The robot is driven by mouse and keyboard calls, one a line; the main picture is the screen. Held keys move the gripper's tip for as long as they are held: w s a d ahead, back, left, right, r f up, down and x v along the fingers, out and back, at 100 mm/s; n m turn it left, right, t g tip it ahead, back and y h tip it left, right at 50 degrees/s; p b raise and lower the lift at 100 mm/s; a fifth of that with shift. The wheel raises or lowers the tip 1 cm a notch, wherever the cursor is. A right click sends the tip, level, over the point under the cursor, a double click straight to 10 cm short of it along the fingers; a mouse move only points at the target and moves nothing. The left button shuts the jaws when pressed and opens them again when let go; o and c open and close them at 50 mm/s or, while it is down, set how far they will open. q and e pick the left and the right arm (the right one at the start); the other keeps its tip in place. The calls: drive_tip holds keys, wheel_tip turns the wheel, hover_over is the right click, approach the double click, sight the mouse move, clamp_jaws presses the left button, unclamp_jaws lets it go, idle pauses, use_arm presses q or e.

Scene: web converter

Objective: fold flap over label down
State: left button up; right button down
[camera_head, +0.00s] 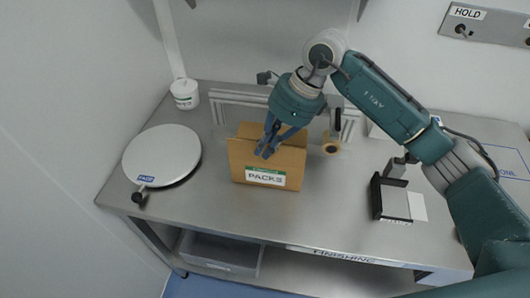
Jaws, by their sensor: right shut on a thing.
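A brown cardboard box (243,177) stands near the middle of the steel table. Its front carries a white label (265,176) reading "PACKS" with a green strip along the top. A cardboard flap (287,154) shows at the top of the box, partly hidden by my gripper. My right gripper (265,151) comes from above, its fingers pointing down at the top of the box. It is shut on cardboard there, apparently the flap; the exact contact is hard to see. My left gripper is not in view.
A round grey turntable (162,155) with a dark knob sits at the left, a white tub (185,94) behind it. A black holder (391,199) is at right. The table front is clear.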

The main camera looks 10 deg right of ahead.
drive_tip(key=shift+w+d+f+m+g+y+b, duration=0.1)
drive_tip(key=shift+w+d+m+g+y+b, duration=0.15)
drive_tip(key=shift+w+g+b, duration=0.45)
drive_tip(key=shift+w+d+f+m+g+y+b, duration=0.15)
drive_tip(key=shift+w+g+y+b, duration=0.2)
drive_tip(key=shift+g, duration=0.65)
drive_tip(key=shift+a, duration=0.1)
drive_tip(key=shift+s, duration=0.1)
drive_tip(key=c, duration=1.9)
unclamp_jaws()
drive_tip(key=shift+o, duration=0.2)
drive_tip(key=v, duration=1.2)
